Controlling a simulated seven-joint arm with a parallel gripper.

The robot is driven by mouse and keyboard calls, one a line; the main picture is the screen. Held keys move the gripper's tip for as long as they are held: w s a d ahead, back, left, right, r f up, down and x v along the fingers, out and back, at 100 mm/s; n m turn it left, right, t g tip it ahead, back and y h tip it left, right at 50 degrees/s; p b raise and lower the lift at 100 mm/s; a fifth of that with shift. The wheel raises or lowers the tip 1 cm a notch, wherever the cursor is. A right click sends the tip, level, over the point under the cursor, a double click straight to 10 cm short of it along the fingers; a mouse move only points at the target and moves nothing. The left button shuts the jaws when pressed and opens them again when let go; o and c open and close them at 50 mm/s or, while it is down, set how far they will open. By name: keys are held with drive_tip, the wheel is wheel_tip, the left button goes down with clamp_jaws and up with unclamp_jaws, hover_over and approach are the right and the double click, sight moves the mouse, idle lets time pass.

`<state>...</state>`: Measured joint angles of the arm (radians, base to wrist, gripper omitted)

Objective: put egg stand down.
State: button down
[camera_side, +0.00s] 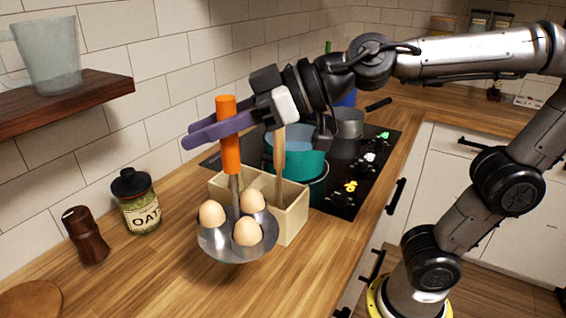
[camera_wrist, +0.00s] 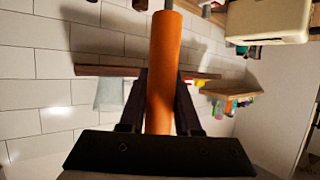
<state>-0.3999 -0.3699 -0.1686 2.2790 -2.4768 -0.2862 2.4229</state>
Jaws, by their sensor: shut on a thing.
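The egg stand is a metal dish (camera_side: 237,246) with an upright orange handle (camera_side: 230,140), and three brown eggs (camera_side: 247,232) sit in it. My gripper (camera_side: 200,133) has purple fingers shut on the orange handle. In the side view the stand is upright and appears held above the wooden counter, in front of a cream box; the exact gap below it is hard to tell. In the wrist view the orange handle (camera_wrist: 165,70) stands between my two dark fingers. The dish and eggs are out of that view.
The cream divided box (camera_side: 292,222) with a wooden utensil stands right behind the dish. A teal pot (camera_side: 300,165) sits on the black cooktop (camera_side: 345,190). An oat jar (camera_side: 137,200) and a brown grinder (camera_side: 86,235) stand at left. The front counter (camera_side: 180,285) is clear.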

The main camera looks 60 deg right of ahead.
wheel_tip(320, 180, up, 16)
drive_tip(key=f, duration=0.1)
drive_tip(key=w+d+r+m+t+h, duration=0.1)
drive_tip(key=w+d+m+h, duration=0.2)
drive_tip(key=w+d, duration=0.6)
drive_tip(key=w+d+m+t+h, duration=0.1)
drive_tip(key=w+d+m+h, duration=0.15)
drive_tip(key=w+d, duration=0.7)
drive_tip(key=s+d+m+h, duration=0.2)
drive_tip(key=d, duration=1.2)
drive_tip(key=s+d+m+h, duration=0.2)
drive_tip(key=s+d+h, duration=0.1)
drive_tip(key=d, duration=1.1)
wheel_tip(320, 180, down, 30)
drive_tip(key=shift+w, duration=0.3)
drive_tip(key=shift+f+n, duration=0.2)
drive_tip(key=shift+n, duration=0.05)
drive_tip(key=c, duration=0.6)
unclamp_jaws()
drive_tip(key=shift+f, duration=0.15)
